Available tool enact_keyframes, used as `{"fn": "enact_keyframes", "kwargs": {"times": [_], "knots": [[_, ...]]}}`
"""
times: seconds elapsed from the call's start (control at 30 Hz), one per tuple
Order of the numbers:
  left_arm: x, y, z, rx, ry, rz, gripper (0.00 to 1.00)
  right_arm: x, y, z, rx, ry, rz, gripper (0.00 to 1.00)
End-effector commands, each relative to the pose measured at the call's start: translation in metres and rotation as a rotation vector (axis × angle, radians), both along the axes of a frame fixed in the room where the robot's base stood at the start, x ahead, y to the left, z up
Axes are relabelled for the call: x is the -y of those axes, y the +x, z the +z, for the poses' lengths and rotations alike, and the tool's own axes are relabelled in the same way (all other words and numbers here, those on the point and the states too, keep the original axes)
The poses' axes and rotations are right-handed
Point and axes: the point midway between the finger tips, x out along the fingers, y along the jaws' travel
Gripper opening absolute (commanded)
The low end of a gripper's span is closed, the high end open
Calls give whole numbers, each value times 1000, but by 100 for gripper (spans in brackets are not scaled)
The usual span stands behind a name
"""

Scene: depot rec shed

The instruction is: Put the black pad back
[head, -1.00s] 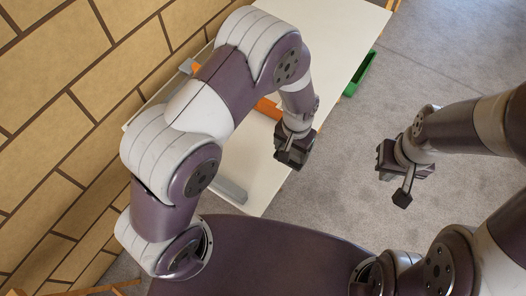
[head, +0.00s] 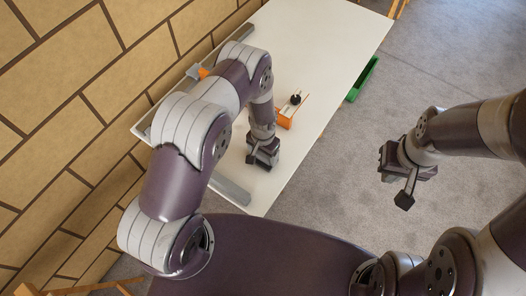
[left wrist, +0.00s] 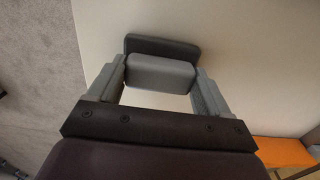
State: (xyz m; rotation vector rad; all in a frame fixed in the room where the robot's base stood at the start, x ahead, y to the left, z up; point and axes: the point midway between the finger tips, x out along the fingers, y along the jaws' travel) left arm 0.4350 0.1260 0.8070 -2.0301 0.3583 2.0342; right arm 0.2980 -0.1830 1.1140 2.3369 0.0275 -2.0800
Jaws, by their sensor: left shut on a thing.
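My left gripper (head: 263,160) is over the near part of the white table. In the left wrist view its two fingers (left wrist: 158,88) are shut on the black pad (left wrist: 163,44), a dark slab with a lighter grey block on the side towards me. The pad lies across between the fingertips, with the white tabletop beyond it. In the head view the pad is hidden or too small to make out under the gripper. My right gripper (head: 405,165) hangs over the carpet, away from the table; its jaws are not clear.
The white table (head: 310,50) runs along the brick wall. A grey strip (head: 230,188) lies at the table's near end. A green tray (head: 363,80) is beside the right edge.

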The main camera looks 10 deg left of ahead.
Motion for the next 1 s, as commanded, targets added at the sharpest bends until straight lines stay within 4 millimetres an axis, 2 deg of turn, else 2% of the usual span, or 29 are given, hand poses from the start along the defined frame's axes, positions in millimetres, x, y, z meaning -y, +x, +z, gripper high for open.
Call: {"fn": "enact_keyframes", "kwargs": {"times": [0.13, 0.17, 0.2, 0.43, 0.5, 0.57, 0.67, 0.9, 1.0], "knots": [[0, 0, -5, 0, 0, 0, 41, 0, 0, -5, 0, 0, 0, 0], [0, 0, -3, 0, 0, 0, 89, 0, 0, -3, 0, 0, 0, 0], [0, 0, -3, 0, 0, 0, 100, 0, 0, -3, 0, 0, 0, 0], [0, 0, -1, 0, 0, 0, 100, 0, 0, -2, 0, 0, 0, 0], [0, 0, 4, 0, 0, 0, 100, 0, 0, 3, 0, 0, 0, 0], [0, 1, 8, 2, -1, 0, 100, 0, 0, -1, 0, 0, 0, 0], [0, 1, 27, 4, 0, 0, 100, 0, 0, -4, 0, 0, 0, 0], [0, 1, 88, 4, -1, 0, 100, 0, 0, -12, 0, 0, 0, 0], [0, 1, 106, 3, -1, 0, 100, 0, 0, -14, 0, 0, 0, 0]]}}
